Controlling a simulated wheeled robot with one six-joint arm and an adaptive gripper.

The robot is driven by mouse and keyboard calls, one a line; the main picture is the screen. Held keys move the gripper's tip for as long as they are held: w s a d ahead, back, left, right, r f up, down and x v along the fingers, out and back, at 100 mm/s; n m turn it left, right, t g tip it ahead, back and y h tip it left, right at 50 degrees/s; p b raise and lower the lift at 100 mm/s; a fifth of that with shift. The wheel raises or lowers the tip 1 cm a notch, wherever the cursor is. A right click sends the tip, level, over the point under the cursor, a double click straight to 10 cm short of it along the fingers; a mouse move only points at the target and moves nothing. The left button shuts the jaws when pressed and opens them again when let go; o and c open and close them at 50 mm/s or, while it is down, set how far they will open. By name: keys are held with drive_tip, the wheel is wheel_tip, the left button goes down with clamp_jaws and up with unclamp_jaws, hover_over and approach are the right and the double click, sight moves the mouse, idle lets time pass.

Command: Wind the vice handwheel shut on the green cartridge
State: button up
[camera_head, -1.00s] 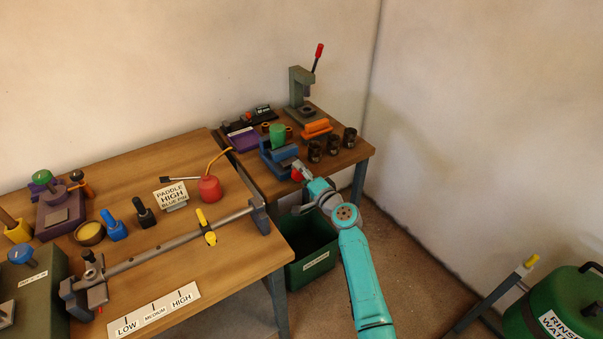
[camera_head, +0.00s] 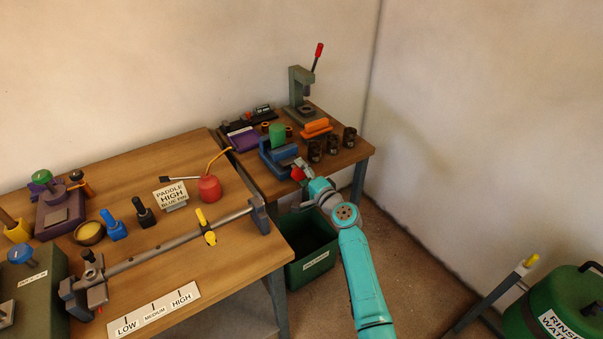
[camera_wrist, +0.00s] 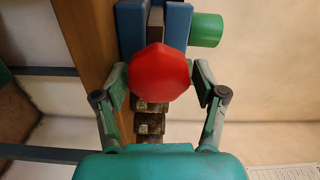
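The blue vice (camera_head: 276,157) stands at the front edge of the far bench. The green cartridge (camera_head: 277,135) stands upright at the vice and sticks out above it. In the wrist view the cartridge (camera_wrist: 206,30) shows at the right of the blue vice jaws (camera_wrist: 178,30). The red handwheel (camera_wrist: 159,72) faces my wrist camera; it also shows in the head view (camera_head: 297,174). My gripper (camera_wrist: 161,80) has one finger on each side of the handwheel, close against its rim, and appears shut on it. The cartridge's lower part is hidden by the vice.
Several dark cups (camera_head: 331,144) stand right of the vice, close to my gripper. An orange block (camera_head: 316,127) and a press with a red-tipped lever (camera_head: 301,88) are behind. A green bin (camera_head: 311,265) stands below the bench.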

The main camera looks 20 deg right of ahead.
drive_tip(key=shift+s+f, duration=0.15)
idle(0.4)
drive_tip(key=v, duration=0.7)
drive_tip(key=shift+s+d, duration=0.15)
drive_tip(key=shift+s, duration=0.2)
